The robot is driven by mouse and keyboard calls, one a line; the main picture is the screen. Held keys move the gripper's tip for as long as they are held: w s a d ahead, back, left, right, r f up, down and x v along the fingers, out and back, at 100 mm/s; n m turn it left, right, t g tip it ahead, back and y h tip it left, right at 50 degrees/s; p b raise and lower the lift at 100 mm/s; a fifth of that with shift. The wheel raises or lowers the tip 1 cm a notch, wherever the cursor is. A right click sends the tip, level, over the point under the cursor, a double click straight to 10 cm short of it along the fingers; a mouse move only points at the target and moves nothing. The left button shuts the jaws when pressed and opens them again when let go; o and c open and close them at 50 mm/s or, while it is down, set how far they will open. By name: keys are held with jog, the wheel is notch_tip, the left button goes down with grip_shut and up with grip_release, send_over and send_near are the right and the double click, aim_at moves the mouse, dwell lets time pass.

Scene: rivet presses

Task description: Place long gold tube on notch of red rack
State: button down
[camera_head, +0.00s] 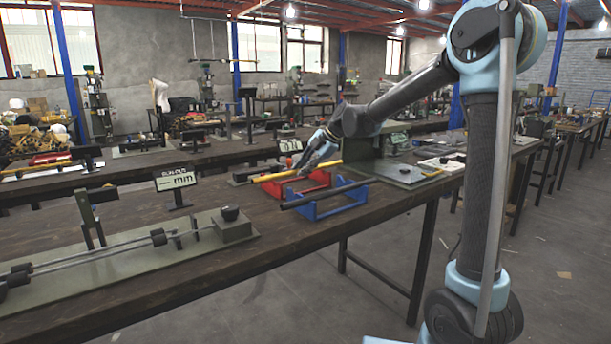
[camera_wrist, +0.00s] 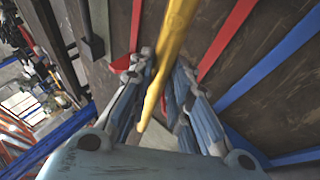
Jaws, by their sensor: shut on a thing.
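The long gold tube (camera_head: 275,177) lies across the red rack (camera_head: 318,180) in the head view, close to its top; I cannot tell whether it touches a notch. My gripper (camera_head: 303,168) is at the middle of the tube. In the wrist view the tube (camera_wrist: 175,38) runs lengthwise between the two fingers of my gripper (camera_wrist: 163,70), which are shut on it. Red bars of the rack (camera_wrist: 228,37) show beside the tube and near the left finger. The notches are too small or hidden to make out.
A blue rack (camera_head: 347,206) with a dark tube (camera_head: 325,193) on it stands just in front of the red rack. A green-grey press base (camera_head: 130,262) and a sign (camera_head: 175,180) stand left. Dark tabletop (camera_head: 250,215) is clear between. A flat plate (camera_head: 405,174) lies right.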

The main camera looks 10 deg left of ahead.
jog(key=shift+f, duration=0.95)
jog(key=c, duration=1.5)
grip_release()
